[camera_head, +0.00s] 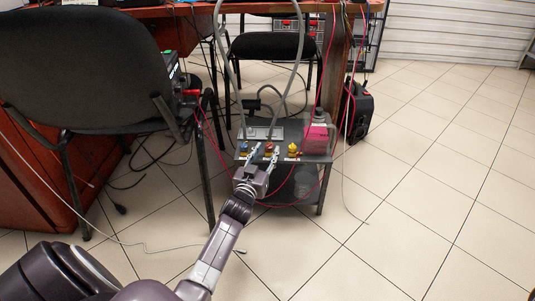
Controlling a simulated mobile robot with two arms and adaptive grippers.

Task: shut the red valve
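The red valve (269,147) sits in the middle of a row along the front edge of a small dark cart (265,127). A blue valve (243,148) is to its left and a yellow valve (293,148) to its right. My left gripper (264,152) reaches up to the front of the cart. Its two fingers are apart, and the red valve shows between and just beyond their tips. I cannot tell whether they touch it. My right gripper is not in view.
A pink container (318,136) stands at the cart's right end. Grey hoses (298,65) rise from the cart, and red cables (215,137) hang around it. A black chair (85,75) stands close on the left. A black case (357,110) is behind right. Tiled floor at right is clear.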

